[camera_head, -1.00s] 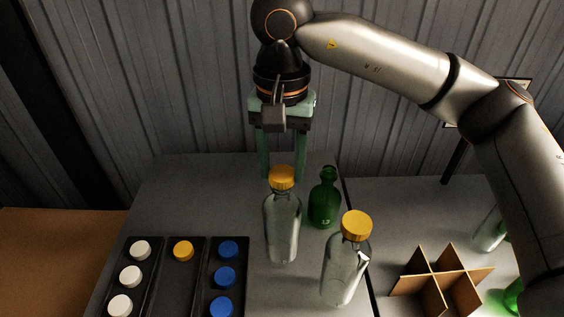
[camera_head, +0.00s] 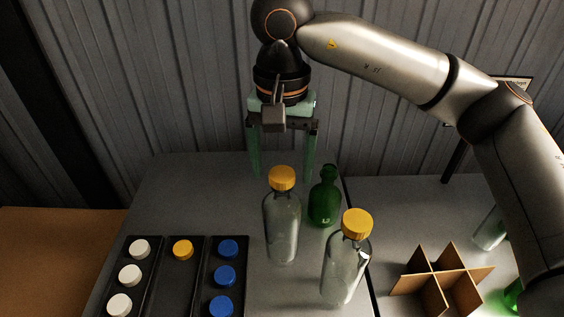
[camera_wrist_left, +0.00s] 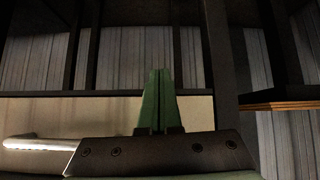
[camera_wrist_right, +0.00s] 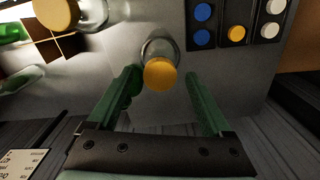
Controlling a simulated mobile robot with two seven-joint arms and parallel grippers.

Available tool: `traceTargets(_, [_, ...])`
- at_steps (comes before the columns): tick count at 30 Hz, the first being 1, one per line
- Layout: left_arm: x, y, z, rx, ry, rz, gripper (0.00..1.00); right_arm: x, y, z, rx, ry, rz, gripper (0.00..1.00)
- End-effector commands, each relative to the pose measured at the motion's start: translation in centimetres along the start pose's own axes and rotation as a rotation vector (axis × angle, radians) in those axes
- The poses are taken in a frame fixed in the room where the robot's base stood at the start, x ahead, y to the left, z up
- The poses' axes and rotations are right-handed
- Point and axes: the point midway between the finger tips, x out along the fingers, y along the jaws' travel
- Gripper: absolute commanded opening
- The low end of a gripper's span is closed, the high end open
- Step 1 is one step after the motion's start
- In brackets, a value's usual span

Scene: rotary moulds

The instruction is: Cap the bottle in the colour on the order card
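A clear bottle (camera_head: 281,228) with a yellow cap (camera_head: 282,178) stands upright mid-table. My right gripper (camera_head: 283,166) is open and empty behind and above it, pointing down. In the right wrist view this cap (camera_wrist_right: 160,76) shows between the fingers, with clear space on both sides. A second clear bottle (camera_head: 343,272) with a yellow cap (camera_head: 357,224) stands front right. A green bottle (camera_head: 324,205) without a visible cap stands behind. The order card (camera_wrist_right: 24,164) shows partly in the right wrist view; its text is unreadable. My left gripper (camera_wrist_left: 158,100) is shut and empty, outside the head view.
A dark tray (camera_head: 172,295) at front left holds three white caps (camera_head: 130,276), one yellow cap (camera_head: 183,250) and three blue caps (camera_head: 225,276). A cardboard divider (camera_head: 441,280) stands at the right, with bottles near it. The table's back left is clear.

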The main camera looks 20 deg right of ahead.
Motion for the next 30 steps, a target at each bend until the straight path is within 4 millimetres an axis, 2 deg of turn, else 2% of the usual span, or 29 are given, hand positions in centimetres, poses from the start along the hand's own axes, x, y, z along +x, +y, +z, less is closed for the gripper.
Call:
traceTargets(5, [0.0, 0.0, 0.0, 0.0, 0.0, 0.0, 0.0, 0.0, 0.0, 0.0, 0.0, 0.0, 0.0, 0.86])
traceTargets(9, [0.0, 0.0, 0.0, 0.0, 0.0, 0.0, 0.0, 0.0, 0.0, 0.0, 0.0, 0.0, 0.0, 1.0])
traceTargets(19, [-0.1, 0.0, -0.2, 0.0, 0.0, 0.0, 0.0, -0.3, 0.0, 0.0, 0.0, 0.0, 0.0, 1.0])
traceTargets(30, [-1.2, 0.1, -1.4, 0.0, 0.0, 0.0, 0.0, -2.5, 0.0, 0.0, 0.0, 0.0, 0.0, 1.0])
